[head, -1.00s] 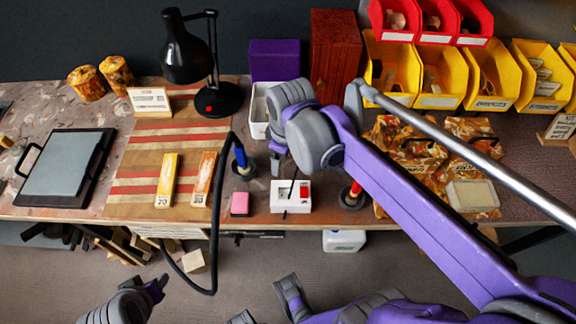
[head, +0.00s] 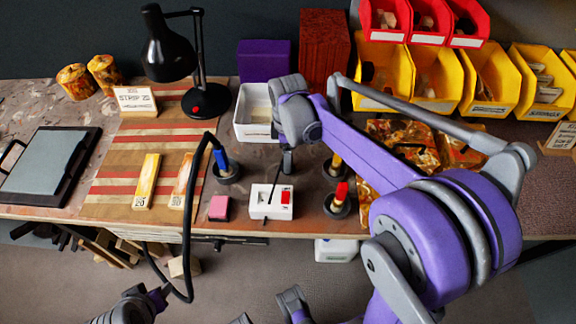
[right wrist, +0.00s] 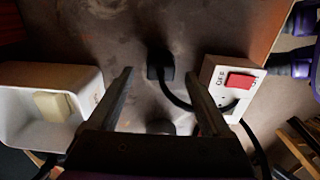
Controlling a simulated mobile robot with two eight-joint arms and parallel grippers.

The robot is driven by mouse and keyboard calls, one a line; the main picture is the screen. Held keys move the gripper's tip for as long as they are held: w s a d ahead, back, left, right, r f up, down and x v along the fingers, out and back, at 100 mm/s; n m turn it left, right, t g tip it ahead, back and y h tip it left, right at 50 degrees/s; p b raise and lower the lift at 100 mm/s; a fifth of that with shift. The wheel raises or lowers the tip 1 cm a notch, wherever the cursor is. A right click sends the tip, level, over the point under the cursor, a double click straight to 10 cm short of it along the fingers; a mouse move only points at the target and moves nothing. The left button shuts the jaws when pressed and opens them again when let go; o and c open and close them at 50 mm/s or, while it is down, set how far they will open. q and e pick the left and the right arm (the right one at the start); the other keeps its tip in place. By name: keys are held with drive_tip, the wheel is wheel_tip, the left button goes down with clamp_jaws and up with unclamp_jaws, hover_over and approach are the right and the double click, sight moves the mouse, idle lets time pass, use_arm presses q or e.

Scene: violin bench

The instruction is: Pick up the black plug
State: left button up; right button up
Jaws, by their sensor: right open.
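The black plug (right wrist: 160,66) lies on the bench in the right wrist view, just beyond and between my fingertips. Its black cable curves toward a white socket box (right wrist: 222,92) with a red switch. The box also shows in the head view (head: 262,207). My right gripper (right wrist: 158,74) is open and empty, one finger to each side of the plug; I see no contact. In the head view my right gripper (head: 288,162) hangs behind the socket box and hides the plug. Only grey and purple arm parts show at the bottom; my left gripper is not discernible.
A white bin (head: 241,128) stands close by the right gripper; a cream block (right wrist: 52,106) lies in it. Tools with blue (head: 221,160) and red (head: 341,193) handles stand in round holders beside the socket box. A black lamp (head: 168,48) stands behind left.

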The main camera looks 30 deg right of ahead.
drive_tip(key=shift+f, duration=1.6)
drive_tip(key=shift+c, duration=0.3)
clamp_jaws()
wheel_tip(320, 180, up, 10)
drive_tip(key=shift+r+p, duration=0.1)
drive_tip(key=shift+p, duration=0.45)
